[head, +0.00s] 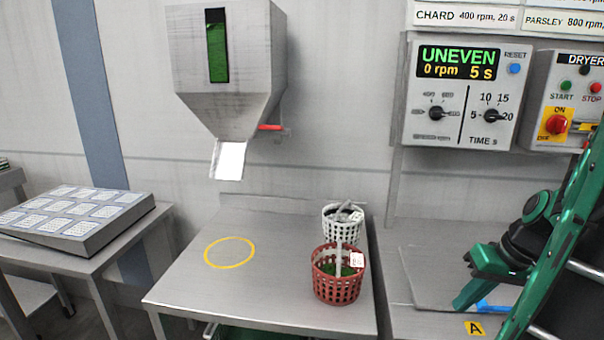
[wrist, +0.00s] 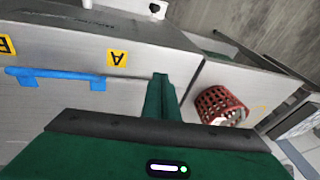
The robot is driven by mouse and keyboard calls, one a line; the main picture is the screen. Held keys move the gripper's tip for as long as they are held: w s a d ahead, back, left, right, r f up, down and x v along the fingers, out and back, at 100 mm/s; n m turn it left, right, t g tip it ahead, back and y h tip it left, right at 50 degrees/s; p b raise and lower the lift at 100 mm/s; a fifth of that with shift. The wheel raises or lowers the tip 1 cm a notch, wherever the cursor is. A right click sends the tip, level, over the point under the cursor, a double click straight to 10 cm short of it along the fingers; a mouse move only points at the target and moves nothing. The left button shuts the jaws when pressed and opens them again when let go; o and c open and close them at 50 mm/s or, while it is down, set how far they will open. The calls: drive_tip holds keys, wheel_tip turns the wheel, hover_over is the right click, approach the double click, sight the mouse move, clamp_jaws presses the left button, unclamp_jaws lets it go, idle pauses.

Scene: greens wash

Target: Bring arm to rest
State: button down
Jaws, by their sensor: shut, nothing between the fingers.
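My green arm (head: 520,250) reaches in at the right of the head view, in front of the dryer side. In the wrist view my gripper (wrist: 160,95) is shut, its fingers together with nothing between them. It is above the steel surface near the yellow A label (wrist: 117,58), apart from the baskets. The red basket (wrist: 219,107) is to its right in the wrist view.
On the table (head: 180,290) stand the red basket (head: 337,288), with greens inside, and a white basket (head: 333,232) behind it. A hopper (head: 228,60) hangs above a yellow ring (head: 230,240). The control panel (head: 462,95) reads UNEVEN, 0 rpm, 5 s. A blue handle (wrist: 55,78) lies left of my gripper.

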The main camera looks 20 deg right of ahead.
drive_tip(key=s+a+r+g, duration=0.2)
drive_tip(key=a, duration=0.3)
drive_tip(key=s+a+r+m+g+h, duration=0.1)
drive_tip(key=s+a, duration=0.1)
drive_tip(key=a, duration=0.3)
drive_tip(key=shift+a+r+m+g, duration=0.3)
drive_tip(key=shift+a+r+g, duration=0.05)
drive_tip(key=shift+a+g, duration=0.05)
drive_tip(key=shift+w+f+h, duration=0.25)
drive_tip(key=shift+w+h, duration=0.05)
drive_tip(key=shift+w, duration=0.35)
